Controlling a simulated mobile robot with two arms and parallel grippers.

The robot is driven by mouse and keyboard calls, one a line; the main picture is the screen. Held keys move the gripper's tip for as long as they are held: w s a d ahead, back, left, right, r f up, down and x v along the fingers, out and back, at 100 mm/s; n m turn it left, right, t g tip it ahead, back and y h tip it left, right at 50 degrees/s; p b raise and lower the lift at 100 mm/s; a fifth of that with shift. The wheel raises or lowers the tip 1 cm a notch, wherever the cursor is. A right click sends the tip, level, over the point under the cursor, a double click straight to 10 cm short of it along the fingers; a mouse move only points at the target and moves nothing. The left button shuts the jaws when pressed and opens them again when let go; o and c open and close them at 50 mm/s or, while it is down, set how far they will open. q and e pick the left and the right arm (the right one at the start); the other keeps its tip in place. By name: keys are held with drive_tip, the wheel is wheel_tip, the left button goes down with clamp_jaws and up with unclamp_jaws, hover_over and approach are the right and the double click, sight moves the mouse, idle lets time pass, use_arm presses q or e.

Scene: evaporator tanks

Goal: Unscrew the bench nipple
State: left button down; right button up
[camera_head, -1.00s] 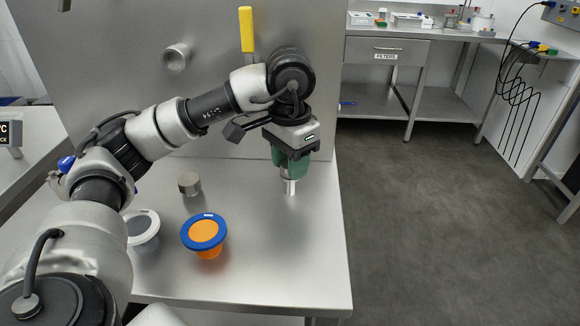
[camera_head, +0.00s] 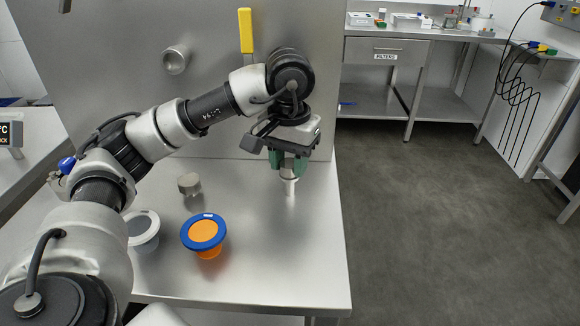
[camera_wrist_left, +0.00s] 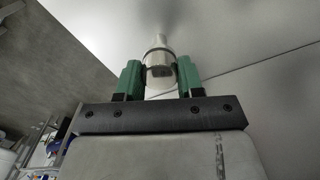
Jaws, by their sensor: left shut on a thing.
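The bench nipple (camera_head: 290,187) is a short, pale metal pipe standing upright on the steel bench (camera_head: 262,240), near its right edge. My left gripper (camera_head: 289,170), with green fingers, points down over it and is shut around a metal piece at the top of the nipple. I cannot tell whether the piece and the nipple are one part. My right gripper is not in view.
A blue-rimmed orange cup (camera_head: 205,235), a white cup with a grey top (camera_head: 142,228) and a small metal cap (camera_head: 189,184) stand left of the gripper. Behind is a steel panel with a pipe stub (camera_head: 176,60) and a yellow handle (camera_head: 246,30). The bench front is clear.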

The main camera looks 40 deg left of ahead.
use_arm(q)
drive_tip(key=shift+d+f, duration=0.2)
drive_tip(key=shift+f, duration=0.15)
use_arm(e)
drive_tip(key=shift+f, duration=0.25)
